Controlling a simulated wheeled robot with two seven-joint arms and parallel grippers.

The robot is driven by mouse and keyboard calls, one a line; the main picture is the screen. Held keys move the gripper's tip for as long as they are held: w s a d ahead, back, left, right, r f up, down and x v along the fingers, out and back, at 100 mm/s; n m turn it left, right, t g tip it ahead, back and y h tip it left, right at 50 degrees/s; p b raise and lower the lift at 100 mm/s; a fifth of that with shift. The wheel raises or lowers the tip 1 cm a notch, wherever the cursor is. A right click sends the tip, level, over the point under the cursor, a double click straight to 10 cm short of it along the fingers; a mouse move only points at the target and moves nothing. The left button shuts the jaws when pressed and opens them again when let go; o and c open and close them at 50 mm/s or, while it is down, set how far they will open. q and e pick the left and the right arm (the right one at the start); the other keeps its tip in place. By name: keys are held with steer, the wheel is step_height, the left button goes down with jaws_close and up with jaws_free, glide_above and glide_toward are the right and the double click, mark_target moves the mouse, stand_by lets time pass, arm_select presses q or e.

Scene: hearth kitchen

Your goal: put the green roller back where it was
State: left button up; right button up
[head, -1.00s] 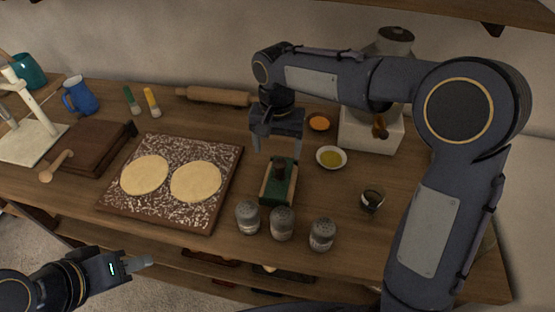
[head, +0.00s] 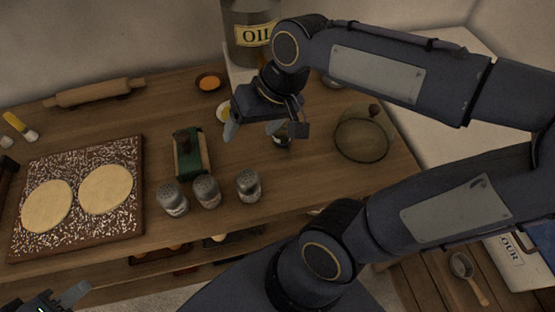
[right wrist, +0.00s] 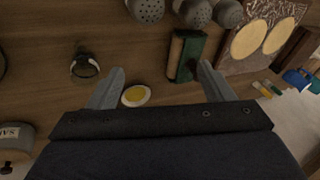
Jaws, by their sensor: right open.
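A green block-like thing with brown wood and a dark knob (head: 190,155) stands on the counter behind the shakers. It is the likeliest green roller, but its shape is too small to be sure. It also shows in the right wrist view (right wrist: 185,55), near the right-hand finger. My right gripper (head: 264,128) is open and empty, above the counter to the right of the green thing and apart from it. Its two spread fingers show in the right wrist view (right wrist: 160,86). My left gripper (head: 72,295) is at the bottom left, partly cut off; its jaws are unclear.
Three shakers (head: 207,191) stand along the front edge. A floured board (head: 128,222) with two dough rounds lies left. A small dark cup (head: 281,141) is behind my right gripper. A glass-like round dish (head: 361,140) stands right. A rolling pin (head: 95,93) lies at the back.

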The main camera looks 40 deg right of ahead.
steer(key=s+f+t, duration=0.2)
steer(key=s+f, duration=0.1)
steer(key=s, duration=0.4)
steer(key=shift+s+f+n, duration=0.25)
steer(key=shift+n, duration=0.15)
